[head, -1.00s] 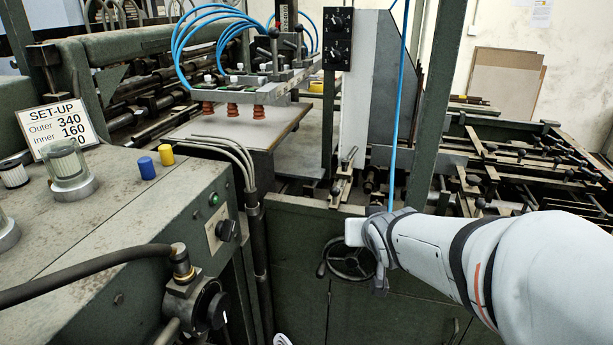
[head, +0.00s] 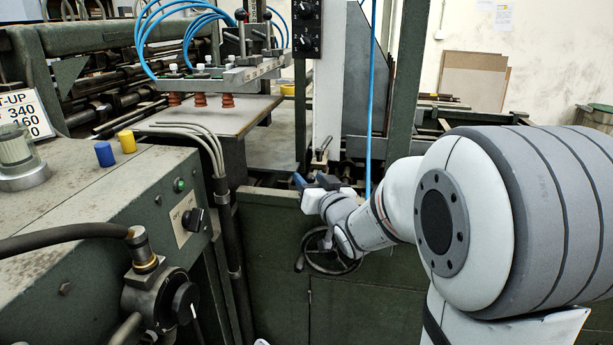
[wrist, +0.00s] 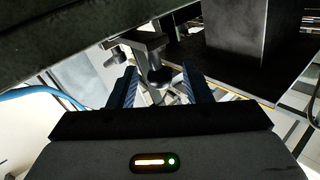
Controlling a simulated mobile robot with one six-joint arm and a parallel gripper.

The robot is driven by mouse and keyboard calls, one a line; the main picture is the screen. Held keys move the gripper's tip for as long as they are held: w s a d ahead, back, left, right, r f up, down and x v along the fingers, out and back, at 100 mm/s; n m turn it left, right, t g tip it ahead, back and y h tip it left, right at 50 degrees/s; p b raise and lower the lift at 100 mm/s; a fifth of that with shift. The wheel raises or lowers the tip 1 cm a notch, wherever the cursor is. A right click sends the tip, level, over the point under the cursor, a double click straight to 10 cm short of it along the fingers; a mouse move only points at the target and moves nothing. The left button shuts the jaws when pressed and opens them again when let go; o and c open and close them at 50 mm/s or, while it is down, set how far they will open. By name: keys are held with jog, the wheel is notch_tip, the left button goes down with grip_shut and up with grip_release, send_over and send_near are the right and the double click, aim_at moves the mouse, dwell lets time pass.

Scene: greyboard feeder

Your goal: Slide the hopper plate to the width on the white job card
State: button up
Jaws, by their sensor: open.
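A tall pale upright plate (head: 327,95), which looks like the hopper plate, stands behind the green front panel. A small metal clamp (head: 321,150) sits at its foot. My gripper (head: 305,182) is just below the clamp, by the panel's top edge.
A handwheel (head: 330,252) is on the green front panel (head: 270,235), beneath my gripper. A blue hose (head: 371,110) hangs close to my arm. A green post (head: 406,90) stands to the right. Suction cups (head: 201,100) hang over the feed board (head: 225,115) at left.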

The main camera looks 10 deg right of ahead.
jog(key=shift+w+a, duration=0.15)
jog(key=shift+w, duration=0.55)
jog(key=shift+w+a, duration=0.15)
jog(key=shift+w, duration=0.5)
jog(key=shift+c, duration=0.6)
grip_shut()
